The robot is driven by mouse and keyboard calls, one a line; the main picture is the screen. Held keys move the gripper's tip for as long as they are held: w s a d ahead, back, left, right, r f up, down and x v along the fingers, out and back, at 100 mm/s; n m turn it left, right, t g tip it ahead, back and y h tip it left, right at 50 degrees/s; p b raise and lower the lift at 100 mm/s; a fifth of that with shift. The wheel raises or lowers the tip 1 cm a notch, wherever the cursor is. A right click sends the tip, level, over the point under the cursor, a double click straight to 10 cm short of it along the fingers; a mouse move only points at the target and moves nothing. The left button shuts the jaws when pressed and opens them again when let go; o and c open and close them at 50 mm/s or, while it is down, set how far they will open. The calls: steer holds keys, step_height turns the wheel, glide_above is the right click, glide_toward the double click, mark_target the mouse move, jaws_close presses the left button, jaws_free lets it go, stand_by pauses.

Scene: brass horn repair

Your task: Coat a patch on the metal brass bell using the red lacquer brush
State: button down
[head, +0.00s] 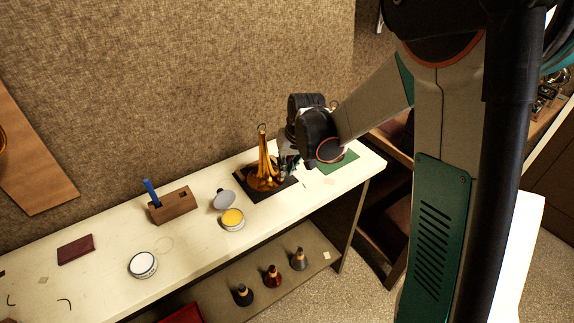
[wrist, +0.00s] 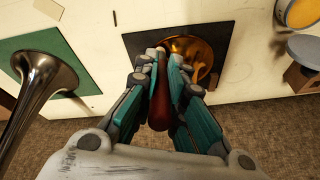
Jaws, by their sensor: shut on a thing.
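The brass bell (head: 262,172) stands upright with its flare down on a black mat (head: 289,186). In the wrist view part of its shiny golden flare (wrist: 201,50) shows beyond my fingers. My gripper (wrist: 167,62) is shut on the dark red handle of the lacquer brush (wrist: 160,106). In the head view my gripper (head: 287,163) is low, just right of the bell. The brush tip is hidden between the fingers and against the bell, so I cannot tell whether it touches the brass.
A silvery bell (wrist: 42,80) stands on a green mat (wrist: 84,72) left of my fingers in the wrist view. A wooden holder (head: 176,207) with a blue-handled tool (head: 151,192), a tin of yellow paste (head: 232,218) and another tin (head: 143,264) stand on the bench.

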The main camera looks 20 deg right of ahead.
steer(key=shift+w+f, duration=0.25)
steer(key=shift+f, duration=0.05)
steer(key=shift+a, duration=0.1)
steer(key=shift+s+a+b, duration=0.5)
steer(key=shift+s+a, duration=0.55)
steer(key=shift+a, duration=1.8)
steer(key=shift+w+d+r+b, duration=0.1)
steer(key=shift+w+d, duration=0.2)
steer(key=shift+d, duration=0.7)
steer(key=shift+w+d+r+b, duration=0.1)
steer(key=shift+w+d, duration=0.2)
steer(key=shift+d, duration=0.65)
steer(key=shift+w+d+b, duration=0.1)
steer(key=shift+w+d, duration=0.2)
steer(key=shift+d, duration=0.7)
steer(key=s+d+r+p, duration=0.1)
steer(key=s+r+p, duration=0.2)
steer(key=r, duration=0.1)
steer(key=shift+s+r, duration=0.35)
steer(key=shift+d, duration=0.1)
